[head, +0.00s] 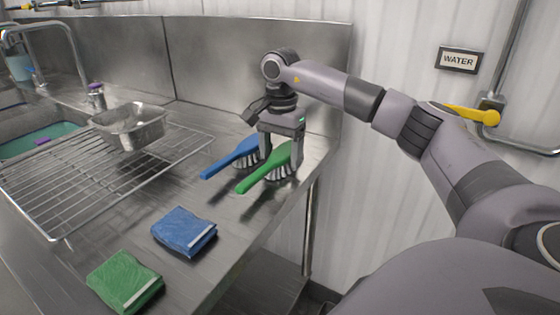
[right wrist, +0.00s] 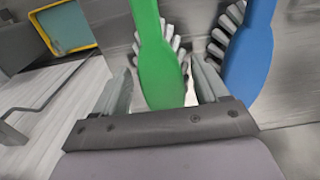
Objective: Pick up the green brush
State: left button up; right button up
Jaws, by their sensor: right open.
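The green brush (head: 262,170) lies on the steel counter near its right edge, handle toward the front left, with pale bristles underneath. My right gripper (head: 281,160) is over its head end, open, with one finger on each side. In the right wrist view the green brush (right wrist: 160,55) runs between the two spread fingers of the gripper (right wrist: 165,82). I cannot tell whether either finger touches it. The blue brush (head: 228,160) lies just left of it and also shows in the right wrist view (right wrist: 249,50), outside the right finger. My left gripper is not in view.
A wire rack (head: 60,215) with a metal pan (head: 128,128) stands left, beside the sink. A steel backsplash (head: 215,65) rises behind.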

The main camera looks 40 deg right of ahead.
jog(key=shift+f, duration=0.5)
jog(key=c, duration=1.1)
jog(key=shift+r, duration=0.1)
notch_tip(320, 180, up, 11)
jog(key=p, duration=0.1)
notch_tip(320, 180, up, 9)
jog(key=p, duration=0.4)
send_over(280, 154)
jog(key=shift+d, duration=0.1)
